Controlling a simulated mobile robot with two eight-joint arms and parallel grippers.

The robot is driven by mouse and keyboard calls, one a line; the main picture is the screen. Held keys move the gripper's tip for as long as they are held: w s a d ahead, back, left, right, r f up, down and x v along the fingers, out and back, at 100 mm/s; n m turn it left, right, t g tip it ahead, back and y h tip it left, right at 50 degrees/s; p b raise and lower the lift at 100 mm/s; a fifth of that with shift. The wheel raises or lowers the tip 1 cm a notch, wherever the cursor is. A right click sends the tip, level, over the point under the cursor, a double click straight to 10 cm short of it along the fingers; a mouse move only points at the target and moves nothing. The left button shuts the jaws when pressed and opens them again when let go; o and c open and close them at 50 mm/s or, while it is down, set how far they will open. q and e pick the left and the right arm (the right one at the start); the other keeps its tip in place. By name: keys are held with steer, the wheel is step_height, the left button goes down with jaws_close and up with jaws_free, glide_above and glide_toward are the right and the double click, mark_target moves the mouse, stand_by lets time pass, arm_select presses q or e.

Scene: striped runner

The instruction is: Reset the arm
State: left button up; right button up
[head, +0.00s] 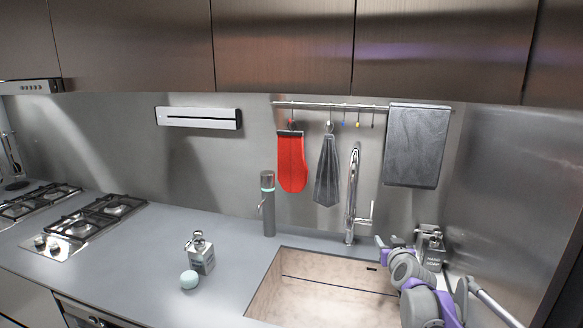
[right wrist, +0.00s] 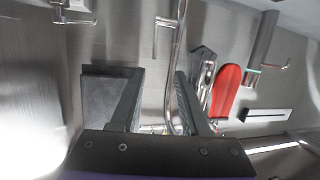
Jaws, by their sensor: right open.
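My right arm comes in at the lower right of the head view, over the right end of the sink (head: 262,300). Its gripper is partly hidden there by my own arm links. In the right wrist view, the right gripper (right wrist: 160,78) has its two dark fingers apart with nothing held between them. That view is turned over, and the faucet (right wrist: 175,60) shows behind the gap between the fingers. The faucet (head: 352,195) stands behind the sink in the head view. My left gripper is not in view.
A soap dispenser (head: 433,250) stands close by my right arm. A red mitt (head: 291,162) and grey towel (head: 416,145) hang from the rail. Counter near the stove (head: 90,220) is clear.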

steer(key=s+a+f+g, duration=0.3)
steer(key=s+f, duration=0.3)
steer(key=s, duration=0.8)
steer(key=s+a+f+g+y, duration=0.1)
steer(key=s+a+f+g, duration=0.2)
steer(key=s, duration=1.2)
steer(key=s+a+f+g, duration=0.3)
steer(key=s+f, duration=0.6)
steer(key=s, duration=0.6)
steer(key=shift+s+a+f+g, duration=0.25)
steer(key=shift+f+g, duration=0.1)
steer(key=shift+g, duration=0.05)
